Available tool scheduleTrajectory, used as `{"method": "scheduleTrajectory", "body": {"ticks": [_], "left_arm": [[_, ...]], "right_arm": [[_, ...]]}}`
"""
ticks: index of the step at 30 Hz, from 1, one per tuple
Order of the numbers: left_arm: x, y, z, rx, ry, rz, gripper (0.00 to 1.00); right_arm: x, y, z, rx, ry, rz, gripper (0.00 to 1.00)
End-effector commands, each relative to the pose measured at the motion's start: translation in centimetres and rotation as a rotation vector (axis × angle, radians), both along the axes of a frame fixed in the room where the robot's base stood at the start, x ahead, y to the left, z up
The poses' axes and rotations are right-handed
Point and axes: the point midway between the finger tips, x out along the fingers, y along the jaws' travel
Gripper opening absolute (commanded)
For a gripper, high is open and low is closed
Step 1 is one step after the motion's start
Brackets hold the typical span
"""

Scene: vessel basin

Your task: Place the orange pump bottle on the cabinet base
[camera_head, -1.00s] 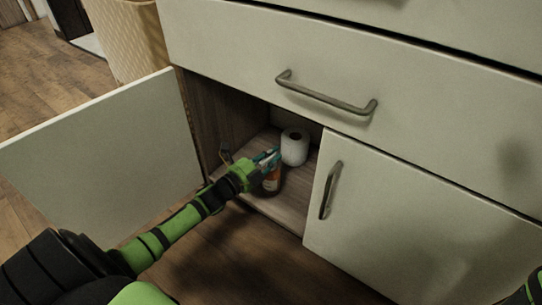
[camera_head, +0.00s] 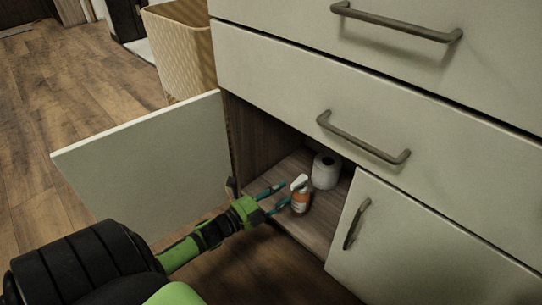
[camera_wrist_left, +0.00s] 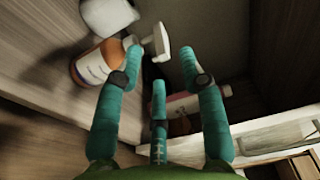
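The orange pump bottle (camera_head: 300,201), with a white label and white pump head, stands upright on the wooden cabinet base (camera_head: 313,229), in front of a white paper roll. My left gripper (camera_head: 281,194) is open just left of the bottle, its teal fingers spread and pointing into the cabinet. In the left wrist view the bottle (camera_wrist_left: 92,66) lies beyond and left of the spread fingers (camera_wrist_left: 160,70), and its pump head shows near their tips. Nothing is held between the fingers. My right gripper is not in view.
The paper roll (camera_head: 325,170) stands behind the bottle. The open cabinet door (camera_head: 150,158) is on the left, the closed door (camera_head: 420,245) on the right. A pinkish object (camera_wrist_left: 184,106) shows behind the fingers. A woven basket (camera_head: 182,50) stands beyond the open door.

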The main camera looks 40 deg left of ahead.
Motion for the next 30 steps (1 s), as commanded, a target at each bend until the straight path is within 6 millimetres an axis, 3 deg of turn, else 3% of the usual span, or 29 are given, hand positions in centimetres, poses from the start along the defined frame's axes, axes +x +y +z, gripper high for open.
{"method": "scheduleTrajectory", "body": {"ticks": [3, 8, 26, 30], "left_arm": [[-1.6, 0.3, 0.2, -0.001, 0.001, 0.0, 0.4], [-2.4, 0.6, 0.0, 0.001, -0.001, 0.0, 0.4], [-2.4, 0.5, 0.0, 0.0, -0.002, -0.001, 0.4], [-1.5, -0.8, 1.5, -0.046, -0.037, -0.015, 0.4]], "right_arm": [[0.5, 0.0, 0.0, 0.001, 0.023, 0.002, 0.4], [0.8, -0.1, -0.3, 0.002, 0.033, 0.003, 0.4], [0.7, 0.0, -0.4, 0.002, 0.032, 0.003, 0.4], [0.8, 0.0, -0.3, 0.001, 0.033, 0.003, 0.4]]}}
